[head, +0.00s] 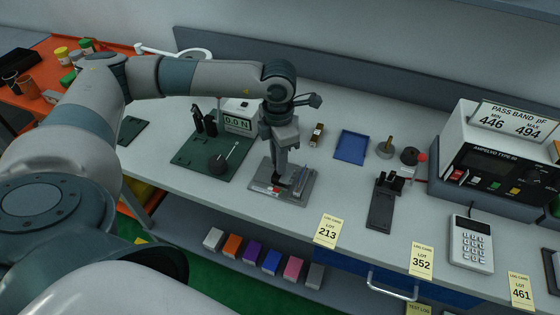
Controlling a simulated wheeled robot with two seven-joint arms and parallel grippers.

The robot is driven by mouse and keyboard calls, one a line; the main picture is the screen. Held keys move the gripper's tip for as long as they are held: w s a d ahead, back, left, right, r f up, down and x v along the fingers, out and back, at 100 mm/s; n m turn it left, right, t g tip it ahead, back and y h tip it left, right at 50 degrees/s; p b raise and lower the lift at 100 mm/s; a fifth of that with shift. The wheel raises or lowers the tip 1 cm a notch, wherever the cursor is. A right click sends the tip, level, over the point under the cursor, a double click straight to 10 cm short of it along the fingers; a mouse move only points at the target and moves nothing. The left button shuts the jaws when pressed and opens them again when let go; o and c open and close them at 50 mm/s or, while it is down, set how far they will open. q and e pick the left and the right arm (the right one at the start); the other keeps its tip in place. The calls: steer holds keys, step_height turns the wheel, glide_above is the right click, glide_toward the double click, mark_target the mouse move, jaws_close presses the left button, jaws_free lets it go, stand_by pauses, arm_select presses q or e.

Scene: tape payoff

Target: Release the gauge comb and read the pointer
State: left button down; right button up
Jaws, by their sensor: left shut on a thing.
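My left gripper (281,177) points down over a small grey fixture plate (262,171) on the bench. It is shut on a small part there, which I take to be the gauge comb; the fingers hide most of it. Small red-and-white and metallic pieces lie on the plate beside the fingertips. My right gripper is not in view.
A blue tray (351,147), small weights, a black clamp stand (381,204) and a tester (500,150) with a 446–494 pF sign stand to the right. A keypad device (471,243) and lot cards line the front edge. Bare bench lies between them.

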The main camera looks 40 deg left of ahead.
arm_select(q)
steer(key=shift+w, duration=0.1)
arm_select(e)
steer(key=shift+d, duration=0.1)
arm_select(q)
steer(key=c, duration=1.6)
jaws_free()
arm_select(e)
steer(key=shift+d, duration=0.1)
arm_select(q)
steer(key=shift+o, duration=0.2)
steer(key=shift+r, duration=0.1)
